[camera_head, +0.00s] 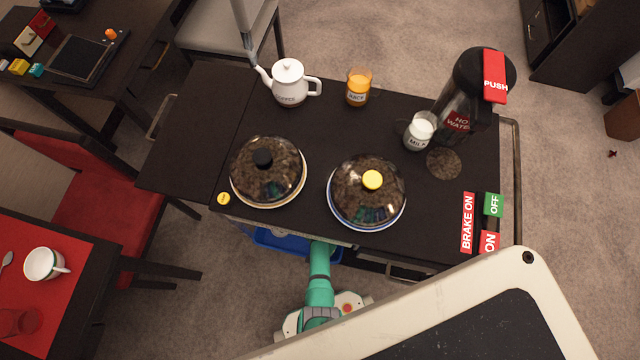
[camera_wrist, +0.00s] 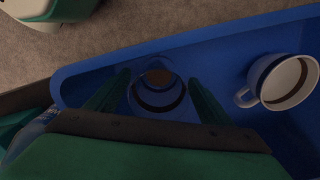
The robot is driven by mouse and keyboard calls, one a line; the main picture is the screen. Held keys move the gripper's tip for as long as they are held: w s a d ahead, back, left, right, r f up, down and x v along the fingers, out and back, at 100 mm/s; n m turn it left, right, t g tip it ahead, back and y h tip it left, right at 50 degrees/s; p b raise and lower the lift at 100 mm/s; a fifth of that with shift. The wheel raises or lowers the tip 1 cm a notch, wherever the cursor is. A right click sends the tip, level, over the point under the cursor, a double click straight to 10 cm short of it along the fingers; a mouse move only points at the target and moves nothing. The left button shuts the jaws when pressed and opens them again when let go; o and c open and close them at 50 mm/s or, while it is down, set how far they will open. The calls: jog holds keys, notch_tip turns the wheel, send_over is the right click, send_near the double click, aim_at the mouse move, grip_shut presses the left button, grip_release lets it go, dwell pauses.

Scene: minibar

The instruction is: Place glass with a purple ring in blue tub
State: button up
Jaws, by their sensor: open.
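The blue tub (camera_wrist: 225,55) fills much of the wrist view. In the head view the tub (camera_head: 290,244) shows only in part, below the cart top's near edge. A round glass (camera_wrist: 158,98) with a dark ring is inside the tub, seen from above; the ring's colour is too dark to confirm as purple. My gripper (camera_wrist: 158,78) is open, with one green finger on each side of the glass. I cannot tell whether either finger touches it. In the head view my gripper is hidden under the cart's edge.
A white mug (camera_wrist: 287,82) with a dark rim is in the tub, right of my gripper. The cart top (camera_head: 315,120) above holds two domed plates, a white pot (camera_head: 290,84), a juice glass (camera_head: 358,87), a milk jug (camera_head: 420,131) and a hot water flask (camera_head: 462,95).

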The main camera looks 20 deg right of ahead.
notch_tip(320, 180, up, 11)
jog(key=s+a+r+n+t+h, duration=0.1)
jog(key=s+a+r+n+t, duration=0.3)
jog(key=a+r+t, duration=0.55)
jog(key=s+r+n+t, duration=0.3)
jog(key=r, duration=1.6)
jog(key=s+r+n+t+y, duration=0.1)
jog(key=s+r+n+t, duration=0.2)
jog(key=r, duration=1.6)
jog(key=shift+s+d+r+n, duration=0.25)
jog(key=shift+d+r+n, duration=0.1)
jog(key=shift+n, duration=0.35)
